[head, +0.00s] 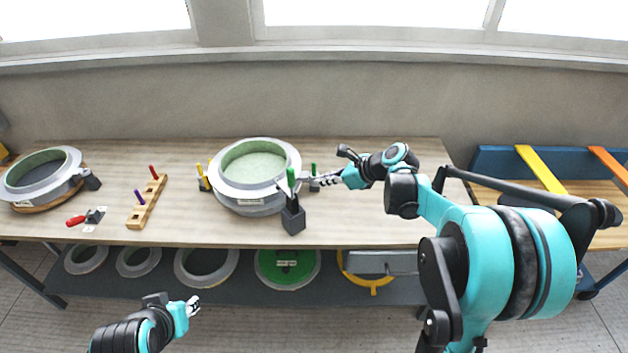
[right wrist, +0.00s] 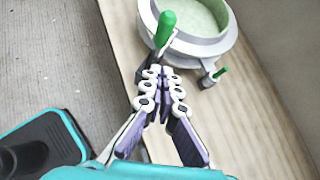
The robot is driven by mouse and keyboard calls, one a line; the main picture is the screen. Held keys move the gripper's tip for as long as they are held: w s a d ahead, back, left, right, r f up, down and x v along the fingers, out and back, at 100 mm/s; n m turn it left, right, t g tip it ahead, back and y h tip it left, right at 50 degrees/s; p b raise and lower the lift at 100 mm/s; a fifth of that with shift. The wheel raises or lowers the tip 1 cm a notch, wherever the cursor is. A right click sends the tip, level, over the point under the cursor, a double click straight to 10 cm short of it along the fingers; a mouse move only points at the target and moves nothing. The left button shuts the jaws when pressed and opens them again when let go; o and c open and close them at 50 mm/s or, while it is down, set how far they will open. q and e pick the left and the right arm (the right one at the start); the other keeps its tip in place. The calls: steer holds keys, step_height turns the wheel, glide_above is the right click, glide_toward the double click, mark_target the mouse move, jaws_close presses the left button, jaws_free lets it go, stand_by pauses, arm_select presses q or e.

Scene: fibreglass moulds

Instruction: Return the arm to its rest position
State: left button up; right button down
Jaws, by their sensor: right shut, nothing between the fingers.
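My right gripper (head: 314,182) reaches in from the right, over the table beside the large round grey mould (head: 247,208) with its pale green inside. In the right wrist view its fingers (right wrist: 160,72) are shut with nothing between them. Just ahead of the fingertips is a green handle (right wrist: 166,27), which stands upright in a dark block (head: 293,219) at the mould's front right; I cannot tell whether they touch. The mould shows at the top of the wrist view (right wrist: 204,48). My left gripper (head: 193,305) is low in front of the table, its fingers too small to judge.
A second round mould (head: 62,187) stands at the table's left end. A wooden rack (head: 147,203) with coloured handles and a red-handled tool (head: 76,221) lie nearby. Several rings sit on the lower shelf (head: 222,287). A blue cart (head: 491,162) stands right.

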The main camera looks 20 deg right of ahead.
steer(key=w+r+p+v, duration=0.1)
steer(key=v, duration=0.4)
steer(key=s+a+f+n+h+b, duration=0.1)
steer(key=s+a+f+n+h, duration=0.1)
steer(key=s+n, duration=0.6)
steer(key=s+a+f+n+h+b, duration=0.2)
steer(key=s+f+n, duration=0.2)
steer(key=s+n, duration=0.4)
steer(key=s+a+f+n+h+b, duration=0.2)
steer(key=s+f+n+h, duration=0.1)
steer(key=s+n, duration=0.5)
steer(key=n, duration=0.2)
steer(key=shift+f+n, duration=0.15)
steer(key=shift+n, duration=0.25)
steer(key=shift+s, duration=0.1)
